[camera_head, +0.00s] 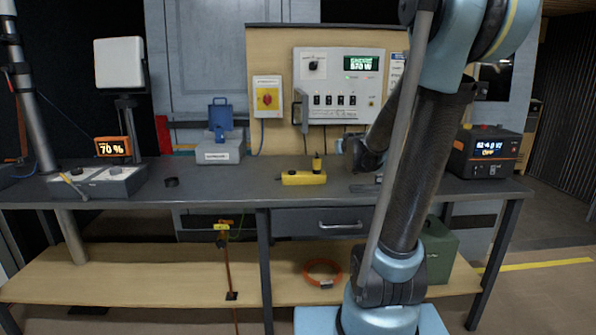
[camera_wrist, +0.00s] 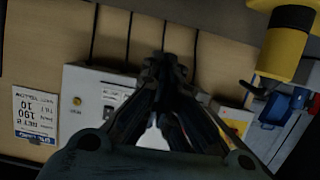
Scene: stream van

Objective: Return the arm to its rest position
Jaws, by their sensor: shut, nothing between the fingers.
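My arm reaches up and over the bench on the right of the head view and bends down behind its own carbon-tube link. My gripper (camera_head: 341,146) hangs just above the bench top, in front of the control panel, and is partly hidden by the arm. In the wrist view my gripper (camera_wrist: 172,68) has its fingers together with nothing between them. The wrist picture is upside down and faces the panel and wooden backboard.
A yellow tool (camera_head: 304,178) lies on the grey bench (camera_head: 240,188), close left of my gripper; a yellow part (camera_wrist: 285,45) shows near in the wrist view. The control panel (camera_head: 338,110) stands behind. A black power unit (camera_head: 487,152) sits right of my arm.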

